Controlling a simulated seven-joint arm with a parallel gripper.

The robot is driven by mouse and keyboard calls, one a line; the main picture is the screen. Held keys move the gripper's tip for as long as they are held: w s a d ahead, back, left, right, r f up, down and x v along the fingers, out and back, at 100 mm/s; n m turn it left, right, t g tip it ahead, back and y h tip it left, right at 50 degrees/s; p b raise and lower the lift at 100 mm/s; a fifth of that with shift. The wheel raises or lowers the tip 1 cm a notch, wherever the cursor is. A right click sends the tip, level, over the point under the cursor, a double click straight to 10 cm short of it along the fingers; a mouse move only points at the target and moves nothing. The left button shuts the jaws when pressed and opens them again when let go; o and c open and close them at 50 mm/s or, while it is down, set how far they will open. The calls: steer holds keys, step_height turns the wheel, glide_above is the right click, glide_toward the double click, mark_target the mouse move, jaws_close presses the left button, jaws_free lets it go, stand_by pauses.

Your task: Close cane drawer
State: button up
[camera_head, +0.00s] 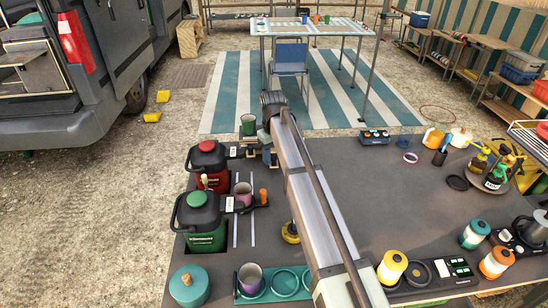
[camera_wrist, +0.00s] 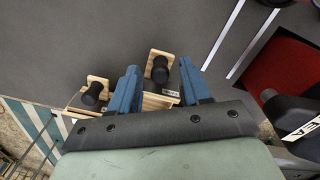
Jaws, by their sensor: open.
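My gripper (camera_head: 268,146) is over the far left part of the dark table in the head view. In the wrist view its two blue fingers (camera_wrist: 157,68) are apart. A pale wooden piece with a black knob (camera_wrist: 160,69) shows between and just ahead of the fingertips; I cannot tell if they touch it. A second wooden piece with a black knob (camera_wrist: 92,94) is left of the fingers. A wooden body (camera_wrist: 158,101) shows partly behind the fingers. In the head view small pale wood (camera_head: 236,152) shows beside the gripper. Which piece is the cane drawer is unclear.
A red canister (camera_head: 207,166) and a green canister (camera_head: 202,222) stand left of the gripper. A green cup (camera_head: 248,125) is close behind it. Mugs (camera_head: 243,192) and a teal tray (camera_head: 285,283) lie nearer. The table's middle right is mostly clear.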

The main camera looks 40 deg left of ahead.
steer(key=shift+f, duration=0.5)
steer(key=shift+c, duration=0.4)
jaws_close()
